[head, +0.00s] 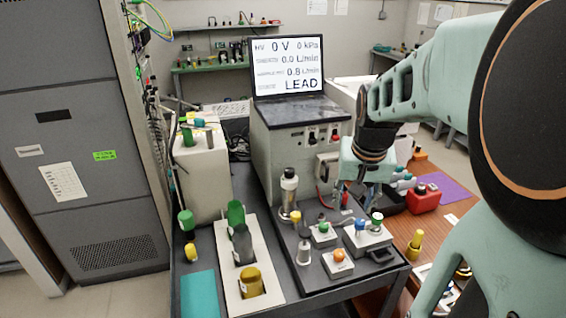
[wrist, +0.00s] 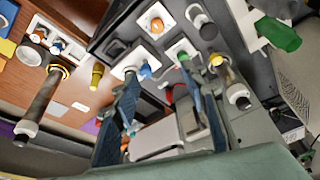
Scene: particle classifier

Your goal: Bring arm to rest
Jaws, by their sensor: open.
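My arm (head: 440,75) reaches in from the right of the head view, bent, with its wrist pointing down. My gripper (head: 352,198) hangs over the workbench, in front of the grey instrument (head: 284,150) and close above the small boxes with coloured knobs. In the wrist view my gripper (wrist: 160,82) shows two dark blue fingers spread apart with nothing held between them. From these views I cannot tell whether the fingertips touch anything below.
Boxes with an orange knob (head: 338,262) and a green knob (head: 323,232) stand nearby. A red container (head: 423,198) is at right. A screen (head: 288,66) reads LEAD. A tall cabinet (head: 75,130) stands left.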

